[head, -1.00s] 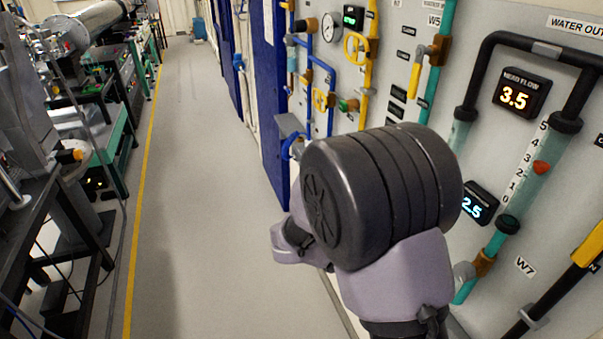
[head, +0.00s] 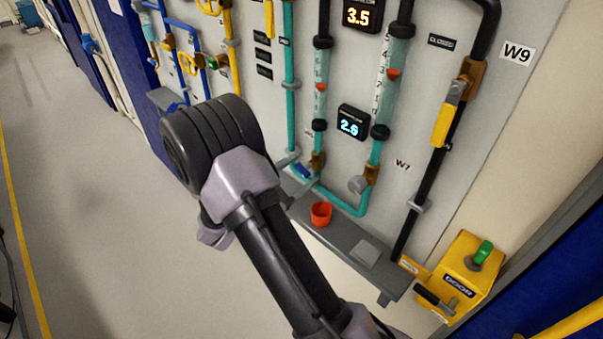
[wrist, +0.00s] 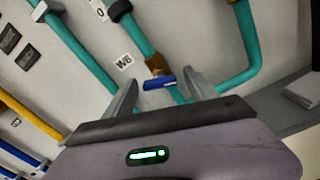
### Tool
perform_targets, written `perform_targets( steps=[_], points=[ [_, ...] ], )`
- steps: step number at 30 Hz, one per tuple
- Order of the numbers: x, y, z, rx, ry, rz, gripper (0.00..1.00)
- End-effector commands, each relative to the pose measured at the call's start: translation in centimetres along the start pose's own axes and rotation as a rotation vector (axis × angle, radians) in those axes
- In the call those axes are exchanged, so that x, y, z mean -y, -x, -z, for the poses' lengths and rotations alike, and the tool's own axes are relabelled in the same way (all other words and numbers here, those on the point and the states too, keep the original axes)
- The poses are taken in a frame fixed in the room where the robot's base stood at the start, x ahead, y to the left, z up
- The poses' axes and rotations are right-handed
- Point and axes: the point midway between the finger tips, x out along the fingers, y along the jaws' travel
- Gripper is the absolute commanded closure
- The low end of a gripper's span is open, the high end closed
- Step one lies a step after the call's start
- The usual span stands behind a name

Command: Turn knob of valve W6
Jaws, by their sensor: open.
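The W6 label (wrist: 124,62) is on the grey panel in the wrist view. Just right of it is a brown valve body (wrist: 158,64) on a teal pipe, with a blue handle (wrist: 159,82) at its front. My gripper (wrist: 160,80) is open, one finger on each side of the blue handle in the picture. I cannot tell whether either finger touches it. In the head view the brown body (head: 317,160) and blue handle (head: 302,171) show low on the left teal flow tube, right of my arm.
A grey ledge (head: 345,240) under the pipes bears a red cup (head: 321,214). Valve W7 has a grey knob (head: 357,185) to the right. A yellow door box (head: 465,275) stands at lower right.

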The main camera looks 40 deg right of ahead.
Motion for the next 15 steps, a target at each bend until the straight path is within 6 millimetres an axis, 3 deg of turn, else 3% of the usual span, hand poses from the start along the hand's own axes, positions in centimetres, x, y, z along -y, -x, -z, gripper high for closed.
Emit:
perform_targets(
  steps=[11, 15],
  points=[
    [0.01, -0.96, -0.07, 0.0, -0.001, 0.001, 0.35],
    [0.01, -0.95, -0.06, 0.0, -0.001, 0.001, 0.62]
  ],
)
